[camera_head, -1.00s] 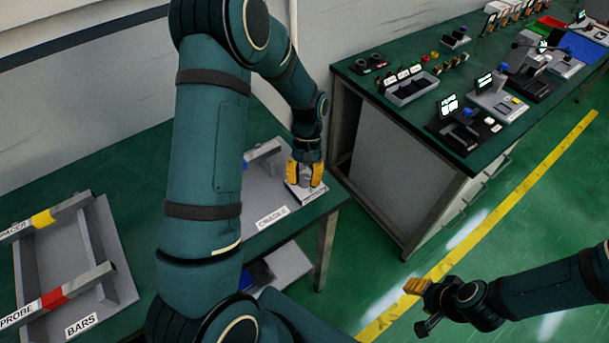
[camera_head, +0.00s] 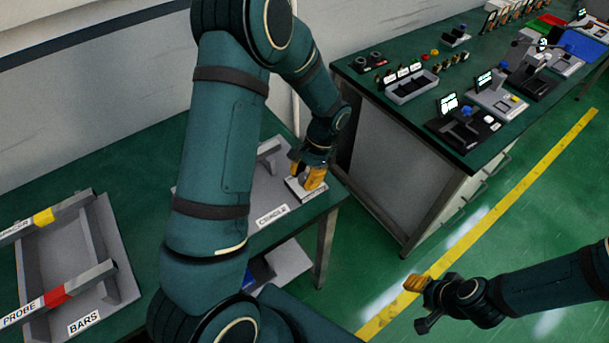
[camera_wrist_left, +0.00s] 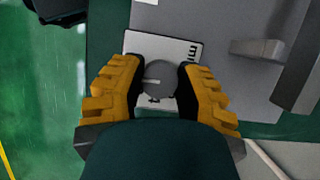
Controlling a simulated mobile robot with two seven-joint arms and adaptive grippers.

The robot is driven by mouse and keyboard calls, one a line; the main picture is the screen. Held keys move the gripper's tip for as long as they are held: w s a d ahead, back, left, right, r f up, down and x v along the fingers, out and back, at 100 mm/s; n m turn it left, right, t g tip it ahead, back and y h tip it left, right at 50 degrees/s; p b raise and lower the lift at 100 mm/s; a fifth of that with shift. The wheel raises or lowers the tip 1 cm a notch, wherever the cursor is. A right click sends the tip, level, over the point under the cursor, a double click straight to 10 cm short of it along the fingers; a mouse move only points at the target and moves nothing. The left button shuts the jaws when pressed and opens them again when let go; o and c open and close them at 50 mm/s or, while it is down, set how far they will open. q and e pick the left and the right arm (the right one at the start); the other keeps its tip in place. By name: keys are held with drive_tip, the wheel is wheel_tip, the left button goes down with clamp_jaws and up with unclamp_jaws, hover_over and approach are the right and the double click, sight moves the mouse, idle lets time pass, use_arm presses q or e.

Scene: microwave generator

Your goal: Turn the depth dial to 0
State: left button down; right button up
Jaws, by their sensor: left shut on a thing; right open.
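The depth dial (camera_wrist_left: 160,78) is a round grey knob with a pale pointer line, on a white plate (camera_wrist_left: 183,45) with dark lettering, partly hidden by my gripper. My left gripper (camera_wrist_left: 160,80) has its yellow fingers on both sides of the dial and is shut on it. In the head view the left gripper (camera_head: 309,178) reaches down onto the small plate at the right end of the cradle fixture (camera_head: 262,195). My right gripper (camera_head: 415,302) is open and empty, over the floor at the lower right. The dial's scale is mostly hidden.
A fixture labelled BARS (camera_head: 118,290) stands on the left of the near green table (camera_head: 140,150). A second green bench (camera_head: 455,155) with trays and devices stands at the right. Green floor with a yellow line (camera_head: 480,240) lies between.

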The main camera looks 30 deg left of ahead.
use_arm(q)
drive_tip(key=shift+s+f, duration=0.1)
drive_tip(key=shift+s, duration=0.05)
idle(0.4)
drive_tip(key=c, duration=0.6)
unclamp_jaws()
drive_tip(key=shift+w+d+r, duration=0.1)
drive_tip(key=shift+w+r, duration=0.2)
drive_tip(key=shift+r, duration=0.15)
drive_tip(key=v, duration=1.1)
drive_tip(key=shift+s+d, duration=0.1)
